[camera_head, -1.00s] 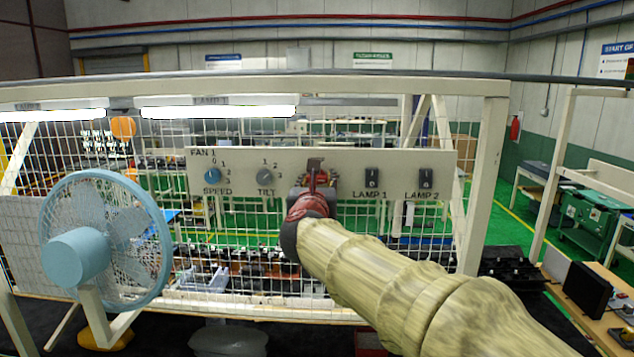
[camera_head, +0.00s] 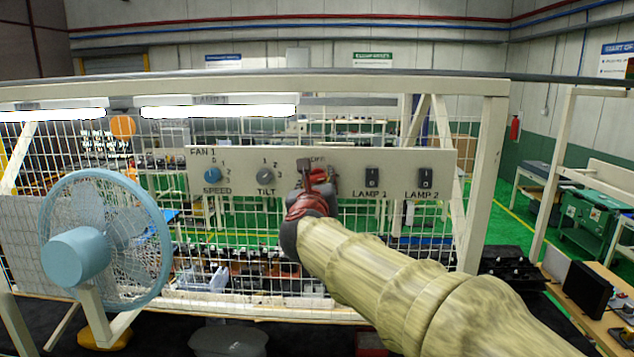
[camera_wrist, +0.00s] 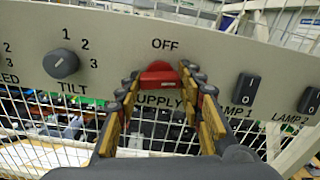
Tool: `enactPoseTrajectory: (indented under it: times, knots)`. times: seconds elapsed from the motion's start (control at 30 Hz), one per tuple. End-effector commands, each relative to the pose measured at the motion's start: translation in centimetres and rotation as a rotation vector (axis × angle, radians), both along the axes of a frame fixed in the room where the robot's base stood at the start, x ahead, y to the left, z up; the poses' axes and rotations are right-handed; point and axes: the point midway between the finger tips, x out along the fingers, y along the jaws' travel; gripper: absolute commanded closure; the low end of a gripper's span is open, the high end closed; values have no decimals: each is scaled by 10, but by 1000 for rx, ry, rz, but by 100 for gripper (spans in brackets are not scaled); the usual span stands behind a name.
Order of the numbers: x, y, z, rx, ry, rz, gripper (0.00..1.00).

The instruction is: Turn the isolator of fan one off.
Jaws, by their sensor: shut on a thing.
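The isolator is a red rotary handle (camera_wrist: 159,77) on the pale control panel (camera_wrist: 100,20). It sits between the word OFF above and SUPPLY below, and its grip bar looks roughly level in the wrist view. My gripper (camera_wrist: 162,84) has one finger on each side of the handle and is shut on it. In the head view my gripper (camera_head: 316,178) and wrist cover most of the isolator; some red shows beside the fingers. The light-blue fan (camera_head: 105,240) stands at the left, in front of the mesh.
The SPEED knob (camera_head: 212,175) and TILT knob (camera_head: 265,176) are left of my gripper. The LAMP 1 switch (camera_head: 372,177) and LAMP 2 switch (camera_head: 425,178) are to its right. Wire mesh and a cream frame (camera_head: 487,190) surround the panel.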

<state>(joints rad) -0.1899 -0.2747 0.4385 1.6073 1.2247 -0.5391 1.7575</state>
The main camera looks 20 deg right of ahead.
Motion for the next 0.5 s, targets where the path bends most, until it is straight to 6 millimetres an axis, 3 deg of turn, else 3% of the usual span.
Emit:
enactPoseTrajectory:
  times: [0.5]
  knots:
    - [0,0,1,-464,150,1,88]
